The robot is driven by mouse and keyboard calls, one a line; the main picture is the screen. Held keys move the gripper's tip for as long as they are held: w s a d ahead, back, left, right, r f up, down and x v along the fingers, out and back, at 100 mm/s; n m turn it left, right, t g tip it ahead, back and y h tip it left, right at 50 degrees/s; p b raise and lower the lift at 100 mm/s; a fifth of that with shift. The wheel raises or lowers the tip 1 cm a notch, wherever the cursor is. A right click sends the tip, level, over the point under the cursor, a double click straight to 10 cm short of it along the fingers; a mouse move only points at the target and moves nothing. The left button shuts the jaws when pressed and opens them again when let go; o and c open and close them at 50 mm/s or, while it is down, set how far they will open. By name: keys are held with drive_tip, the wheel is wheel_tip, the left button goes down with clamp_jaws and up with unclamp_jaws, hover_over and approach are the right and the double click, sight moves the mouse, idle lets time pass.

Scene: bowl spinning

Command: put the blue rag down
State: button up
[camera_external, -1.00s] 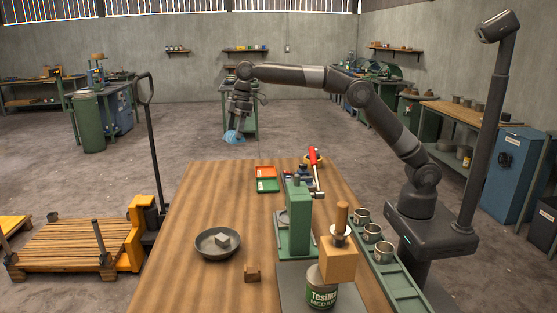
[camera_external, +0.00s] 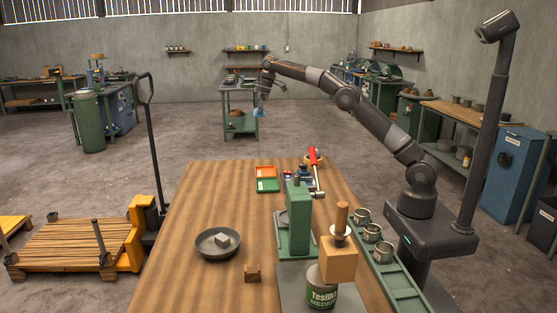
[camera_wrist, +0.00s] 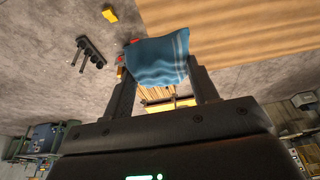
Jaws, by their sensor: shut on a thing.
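The blue rag (camera_external: 258,112) hangs at the end of my gripper (camera_external: 262,97), in the air beyond the far edge of the wooden table (camera_external: 215,180). In the wrist view the rag (camera_wrist: 158,62) is a crumpled blue cloth with pale stripes at its right side. It lies between the fingertips of my gripper (camera_wrist: 160,78), which is shut on it. The cloth covers part of the fingertips. The rag touches nothing else that I can see.
On the table stand a grey pan (camera_external: 218,246) with a light block in it, a small wooden block (camera_external: 252,273), an orange tray (camera_external: 266,171), a green tray (camera_external: 268,185) and a green press (camera_external: 300,225). A green-legged bench (camera_external: 240,85) stands farther back.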

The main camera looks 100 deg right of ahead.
wheel_tip(320, 180, down, 13)
drive_tip(key=w+a+f, duration=0.2)
drive_tip(key=w, duration=0.1)
drive_tip(key=w+a+f, duration=0.2)
drive_tip(key=w+f, duration=0.1)
drive_tip(key=w+a+f, duration=0.2)
drive_tip(key=w+f, duration=0.1)
drive_tip(key=w, duration=0.1)
drive_tip(key=shift+a, duration=0.35)
drive_tip(key=shift+f, duration=1.9)
drive_tip(key=shift+f, duration=0.1)
drive_tip(key=o, duration=1)
